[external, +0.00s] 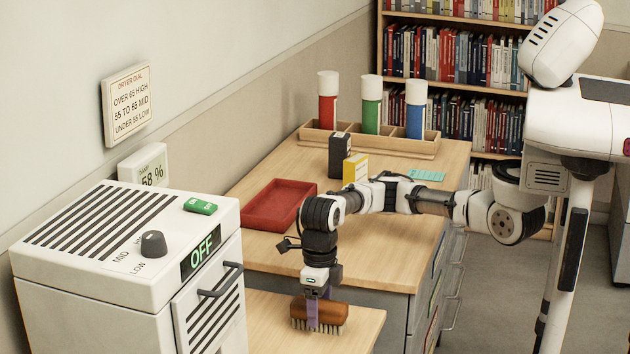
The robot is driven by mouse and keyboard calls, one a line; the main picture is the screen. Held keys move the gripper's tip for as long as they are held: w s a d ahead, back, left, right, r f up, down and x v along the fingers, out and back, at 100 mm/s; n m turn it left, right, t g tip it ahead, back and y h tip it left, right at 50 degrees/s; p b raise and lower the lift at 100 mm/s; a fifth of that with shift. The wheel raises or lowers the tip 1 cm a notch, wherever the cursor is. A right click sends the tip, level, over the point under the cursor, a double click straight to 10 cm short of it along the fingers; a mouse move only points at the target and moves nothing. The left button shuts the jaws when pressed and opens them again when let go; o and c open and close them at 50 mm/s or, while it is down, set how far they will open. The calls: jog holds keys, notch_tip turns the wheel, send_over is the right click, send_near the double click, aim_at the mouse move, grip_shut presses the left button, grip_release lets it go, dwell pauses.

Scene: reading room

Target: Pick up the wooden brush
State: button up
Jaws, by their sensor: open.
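The wooden brush (329,317) lies on a low wooden surface at the bottom middle of the external view. My gripper (313,318) points down at the brush's left part. One purple finger shows in front of the brush's near side. The other finger is hidden, so I cannot tell whether either finger touches the brush. The gripper is open, and the brush appears to rest on the surface.
A white dryer (130,270) with an OFF display stands at left, close to the brush. The higher desk (350,262) behind holds a red tray (278,226), a black box (340,152), a yellow box (355,169) and a wooden rack (320,136) of tubes.

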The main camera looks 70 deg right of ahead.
jog(key=shift+f, duration=0.2)
jog(key=c, duration=1.1)
jog(key=shift+c, duration=0.2)
jog(key=shift+r, duration=0.1)
